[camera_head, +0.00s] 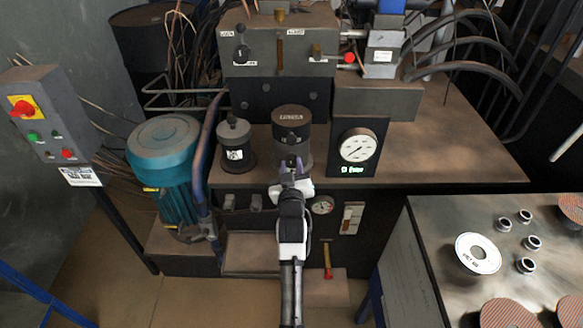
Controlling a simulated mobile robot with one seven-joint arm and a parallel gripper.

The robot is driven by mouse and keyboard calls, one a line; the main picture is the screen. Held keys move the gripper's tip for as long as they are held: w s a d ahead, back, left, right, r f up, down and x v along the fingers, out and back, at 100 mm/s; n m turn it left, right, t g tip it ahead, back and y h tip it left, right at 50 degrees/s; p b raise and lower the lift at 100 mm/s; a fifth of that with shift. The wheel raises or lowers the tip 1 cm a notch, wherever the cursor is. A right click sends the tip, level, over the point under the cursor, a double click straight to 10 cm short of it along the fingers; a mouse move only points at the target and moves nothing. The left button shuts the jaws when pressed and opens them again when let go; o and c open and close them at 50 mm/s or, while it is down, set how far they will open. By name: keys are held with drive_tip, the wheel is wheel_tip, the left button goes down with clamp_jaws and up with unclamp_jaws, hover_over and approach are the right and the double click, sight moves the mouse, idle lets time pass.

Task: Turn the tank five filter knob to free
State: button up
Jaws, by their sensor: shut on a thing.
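A dark round filter canister (291,117) with a pale label on its upper face stands on the bench at the centre. My gripper (290,165) is at the canister's lower front, reaching up from below. Its fingers are shut on a small dark part there, which looks like the filter knob's handle. The fingers hide most of this part, so its turned position cannot be read. No tank number is legible on the canister.
A pressure gauge (358,146) with a green display stands close on the right. A valve block (280,55) rises behind. A teal motor (166,150) stands at the left. A metal table (425,235) holds discs and rings.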

drive_tip(key=n, duration=0.4)
drive_tip(key=shift+n, duration=0.3)
drive_tip(key=n, duration=0.3)
drive_tip(key=shift+r+n+b, duration=0.1)
drive_tip(key=shift+n+b, duration=0.2)
drive_tip(key=n, duration=0.4)
drive_tip(key=shift+r+n+b, duration=0.1)
drive_tip(key=shift+n+b, duration=0.3)
drive_tip(key=shift+n, duration=1.6)
drive_tip(key=o, duration=1)
drive_tip(key=shift+c, duration=0.2)
drive_tip(key=shift+s+f, duration=0.1)
drive_tip(key=shift+f, duration=0.1)
